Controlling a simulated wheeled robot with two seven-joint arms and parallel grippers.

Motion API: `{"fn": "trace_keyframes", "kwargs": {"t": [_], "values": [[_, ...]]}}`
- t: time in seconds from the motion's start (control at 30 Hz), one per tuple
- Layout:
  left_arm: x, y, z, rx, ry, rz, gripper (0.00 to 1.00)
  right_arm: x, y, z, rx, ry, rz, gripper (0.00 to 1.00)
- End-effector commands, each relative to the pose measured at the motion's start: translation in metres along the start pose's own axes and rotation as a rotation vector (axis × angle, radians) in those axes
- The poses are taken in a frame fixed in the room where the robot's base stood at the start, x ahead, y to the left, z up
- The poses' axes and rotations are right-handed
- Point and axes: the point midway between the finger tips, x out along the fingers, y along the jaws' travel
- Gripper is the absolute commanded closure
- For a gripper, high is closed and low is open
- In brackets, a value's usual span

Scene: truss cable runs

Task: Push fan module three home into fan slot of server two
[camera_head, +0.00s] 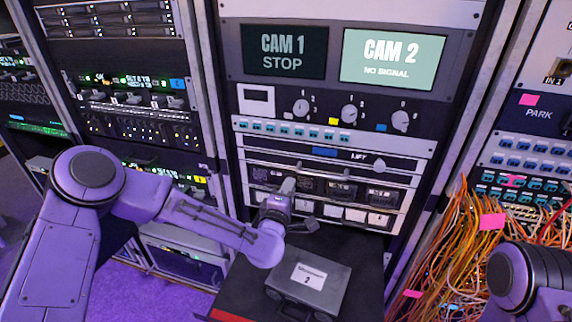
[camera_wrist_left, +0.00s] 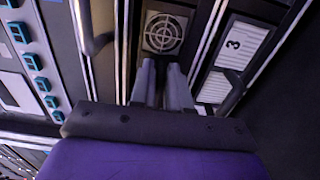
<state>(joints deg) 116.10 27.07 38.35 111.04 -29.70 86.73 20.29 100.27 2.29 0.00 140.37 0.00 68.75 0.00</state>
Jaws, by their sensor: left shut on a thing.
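The server (camera_head: 325,180) sits low in the middle rack, with a row of dark fan bays and white plates under them. My left gripper (camera_head: 288,188) reaches into the left part of this row. In the left wrist view its two fingers (camera_wrist_left: 163,68) are close together at a fan module (camera_wrist_left: 164,33) with a round grille, and are shut on it. A white plate marked 3 (camera_wrist_left: 236,44) is beside that module. The fingers and wrist hide part of the module, so I cannot tell how deep it sits. My right gripper is out of the head view.
A grey case labelled 2 (camera_head: 328,291) lies on a dark surface (camera_head: 362,255) before the rack, below my left wrist. A silver bar (camera_head: 340,171) crosses above the fan row. Orange cables (camera_head: 470,235) hang at the right, near my right arm.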

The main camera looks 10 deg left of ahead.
Motion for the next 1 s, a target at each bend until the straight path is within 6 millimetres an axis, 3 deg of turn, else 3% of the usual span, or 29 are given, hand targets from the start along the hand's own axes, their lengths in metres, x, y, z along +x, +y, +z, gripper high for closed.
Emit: {"fn": "trace_keyframes", "kwargs": {"t": [1.0], "values": [[-0.030,0.001,0.000,0.000,0.000,-0.002,1.00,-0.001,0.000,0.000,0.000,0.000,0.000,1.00]]}}
